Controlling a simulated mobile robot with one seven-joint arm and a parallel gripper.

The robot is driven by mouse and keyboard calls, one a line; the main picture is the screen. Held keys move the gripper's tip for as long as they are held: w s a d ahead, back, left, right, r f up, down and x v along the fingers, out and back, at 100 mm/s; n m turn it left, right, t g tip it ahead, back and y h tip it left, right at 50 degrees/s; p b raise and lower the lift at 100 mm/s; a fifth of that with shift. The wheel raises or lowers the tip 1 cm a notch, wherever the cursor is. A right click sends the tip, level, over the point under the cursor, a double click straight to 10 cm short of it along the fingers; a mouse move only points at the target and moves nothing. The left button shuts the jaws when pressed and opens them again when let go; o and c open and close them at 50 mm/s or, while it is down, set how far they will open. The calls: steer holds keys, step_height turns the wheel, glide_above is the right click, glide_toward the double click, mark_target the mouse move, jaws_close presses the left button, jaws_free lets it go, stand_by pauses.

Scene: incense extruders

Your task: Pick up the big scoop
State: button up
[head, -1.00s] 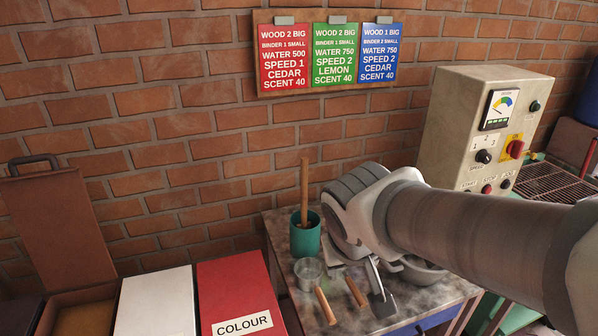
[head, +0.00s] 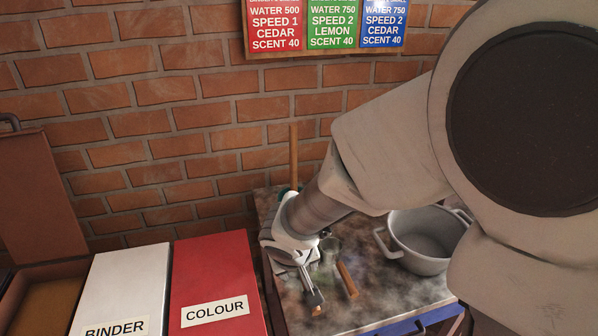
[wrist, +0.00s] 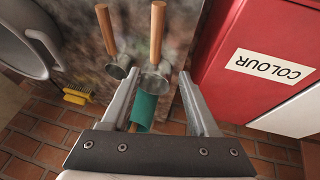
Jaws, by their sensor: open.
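The big scoop (wrist: 152,84) lies on the worktable, a metal cup with a wooden handle. In the wrist view its cup sits between the fingertips of my open, empty gripper (wrist: 160,76), and its handle points away. In the head view my gripper (head: 308,284) hides most of it; only its handle end (head: 317,311) shows. A smaller scoop (wrist: 118,68) lies beside it, left in the wrist view; its handle (head: 347,280) shows right of my gripper in the head view. I cannot tell the height of the fingers above the table.
A green pot (wrist: 144,108) with a wooden stick (head: 294,155) stands behind my gripper. A grey two-handled pot (head: 424,240) stands on the table's right. The red COLOUR box (head: 210,270) and white BINDER box (head: 124,285) are on the left. A yellow brush (wrist: 78,93) shows in the wrist view.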

steer(key=b+x, duration=0.1)
steer(key=x, duration=0.5)
steer(key=shift+f+b, duration=0.15)
steer(key=shift+b, duration=0.25)
steer(key=x, duration=0.2)
steer(key=b+x, duration=0.1)
steer(key=x, duration=0.2)
steer(key=shift+w+d+f, duration=0.2)
steer(key=shift+w+d, duration=0.15)
steer(key=shift+d, duration=0.05)
steer(key=shift+r, duration=0.1)
jaws_close()
